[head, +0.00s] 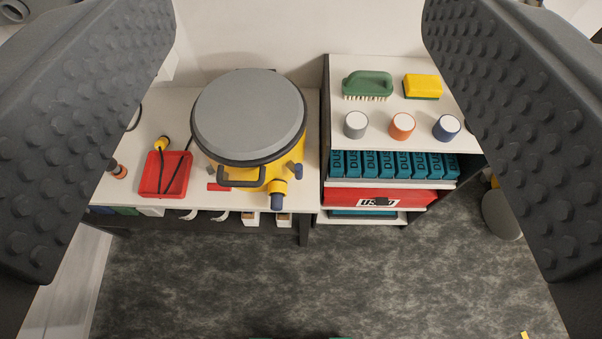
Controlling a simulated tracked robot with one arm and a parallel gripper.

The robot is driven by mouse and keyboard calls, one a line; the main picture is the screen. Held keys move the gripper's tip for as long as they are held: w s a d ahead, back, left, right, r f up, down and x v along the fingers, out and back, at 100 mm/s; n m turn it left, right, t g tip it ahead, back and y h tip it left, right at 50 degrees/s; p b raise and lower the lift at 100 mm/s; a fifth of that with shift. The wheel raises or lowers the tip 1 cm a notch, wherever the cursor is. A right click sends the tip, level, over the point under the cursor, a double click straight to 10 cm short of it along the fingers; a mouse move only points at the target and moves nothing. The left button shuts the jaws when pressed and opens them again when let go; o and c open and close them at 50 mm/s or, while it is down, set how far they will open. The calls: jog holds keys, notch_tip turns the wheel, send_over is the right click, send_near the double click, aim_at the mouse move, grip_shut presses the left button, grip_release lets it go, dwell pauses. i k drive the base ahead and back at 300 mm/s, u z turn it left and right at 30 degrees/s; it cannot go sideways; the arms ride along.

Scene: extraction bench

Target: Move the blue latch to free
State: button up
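A yellow extraction unit (253,176) with a round grey lid (250,113) stands on the white bench. A small blue-grey lever-like part (297,170) sticks out at its right front; it may be the blue latch. A yellow port with a dark blue band and end (278,197) sits just below it at the front. I cannot tell the latch's setting from here. My gripper (300,60) is open and empty, its two dark studded fingers wide apart at the left and right of the view. Neither finger visibly touches the unit.
A red tray (164,174) with a yellow-ended cable lies left on the bench. A shelf unit (345,66) at right holds a green brush (367,84), a yellow sponge (422,85), several cups, teal boxes (390,163) and a red drawer (350,197). The grey floor (290,285) in front is clear.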

aim_at(297, 169)
jog(key=k, duration=1.05)
jog(key=u, duration=0.25)
jog(key=i, duration=0.65)
jog(key=u, duration=0.25)
